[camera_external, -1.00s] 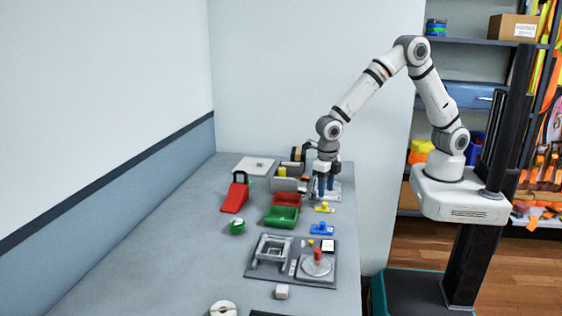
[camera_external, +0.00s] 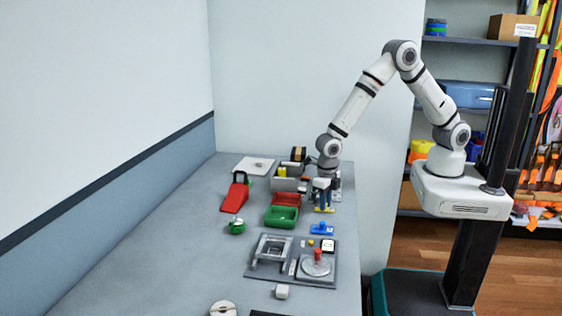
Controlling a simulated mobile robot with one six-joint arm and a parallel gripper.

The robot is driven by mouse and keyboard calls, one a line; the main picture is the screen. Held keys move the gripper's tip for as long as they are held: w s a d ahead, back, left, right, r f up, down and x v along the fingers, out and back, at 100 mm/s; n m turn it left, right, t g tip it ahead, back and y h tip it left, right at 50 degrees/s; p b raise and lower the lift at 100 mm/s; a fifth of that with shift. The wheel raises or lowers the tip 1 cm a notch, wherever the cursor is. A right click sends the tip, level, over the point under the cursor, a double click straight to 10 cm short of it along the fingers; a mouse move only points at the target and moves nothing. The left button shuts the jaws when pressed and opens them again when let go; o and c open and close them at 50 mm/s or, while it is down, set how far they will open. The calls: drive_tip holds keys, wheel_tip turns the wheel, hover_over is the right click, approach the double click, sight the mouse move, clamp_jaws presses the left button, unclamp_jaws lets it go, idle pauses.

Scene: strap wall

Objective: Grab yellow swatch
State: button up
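The yellow swatch (camera_external: 325,210) is a small flat yellow piece at the right side of the table, behind a similar blue piece. My gripper (camera_external: 323,204) points straight down at it, with its blue fingers right over or around its middle. The fingers hide the upper middle of the swatch. The swatch appears to lie on the table. The view is too small to tell whether the fingers are open, shut or touching it.
The blue piece (camera_external: 322,229) lies just in front. Red (camera_external: 286,199) and green (camera_external: 281,217) trays stand to the left, a grey bin (camera_external: 285,184) behind them. A grey fixture board (camera_external: 293,262) lies nearer. The table's left side is largely clear.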

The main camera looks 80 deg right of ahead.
clamp_jaws()
